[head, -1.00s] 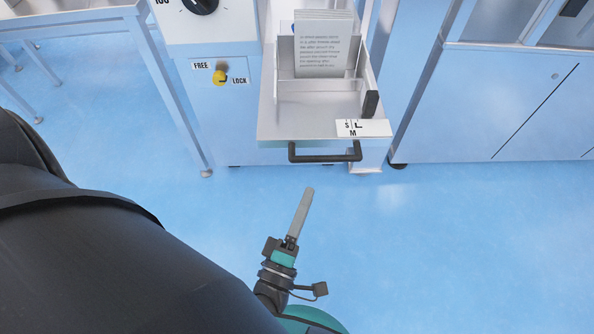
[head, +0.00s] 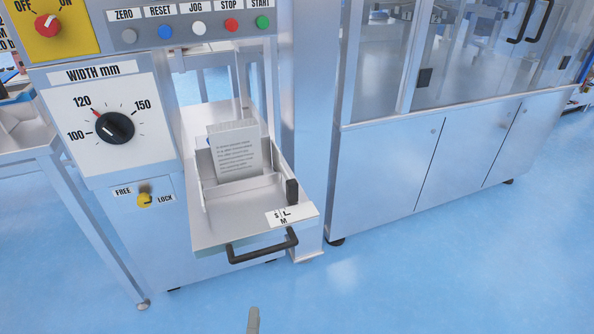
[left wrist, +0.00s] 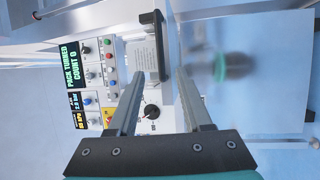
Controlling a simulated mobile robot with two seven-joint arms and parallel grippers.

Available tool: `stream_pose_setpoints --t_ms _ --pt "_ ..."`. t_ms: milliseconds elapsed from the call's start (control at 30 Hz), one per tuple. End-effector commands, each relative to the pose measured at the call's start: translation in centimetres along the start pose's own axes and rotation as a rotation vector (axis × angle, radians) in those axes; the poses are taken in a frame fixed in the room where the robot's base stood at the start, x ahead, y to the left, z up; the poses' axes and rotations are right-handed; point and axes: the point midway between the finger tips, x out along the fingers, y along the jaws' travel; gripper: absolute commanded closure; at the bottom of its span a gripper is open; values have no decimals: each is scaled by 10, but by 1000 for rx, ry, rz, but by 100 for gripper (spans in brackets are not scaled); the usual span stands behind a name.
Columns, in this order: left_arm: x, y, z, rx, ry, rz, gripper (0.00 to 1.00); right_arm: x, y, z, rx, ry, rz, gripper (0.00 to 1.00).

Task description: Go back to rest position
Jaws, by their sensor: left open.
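My left gripper (head: 253,318) shows only as a grey fingertip at the bottom edge of the head view, below the drawer handle and apart from it. In the left wrist view the left gripper (left wrist: 161,74) has its two fingers spread with nothing held between them. The machine's black drawer handle (head: 263,246) is at the front of the pulled-out drawer (head: 222,232). The handle also shows in the left wrist view (left wrist: 159,45), beyond the fingertips. My right gripper is in neither view now.
A stack of printed pouches (head: 236,153) stands in the drawer. The control panel (head: 200,25) and width dial (head: 115,127) are at the left. A grey cabinet (head: 430,175) stands at the right. The blue floor (head: 420,290) in front is clear.

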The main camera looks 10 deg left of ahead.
Motion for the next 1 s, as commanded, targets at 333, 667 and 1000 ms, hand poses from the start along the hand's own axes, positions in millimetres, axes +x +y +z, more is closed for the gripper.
stream_pose_setpoints --t_ms 333,667,1000 --pt "-27 -102 20 465 -323 -304 50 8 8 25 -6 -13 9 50" --pt "-163 -251 -52 1233 -1073 -798 50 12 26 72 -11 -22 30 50" --pt "-234 -272 -112 1439 -1448 -967 50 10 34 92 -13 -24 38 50"
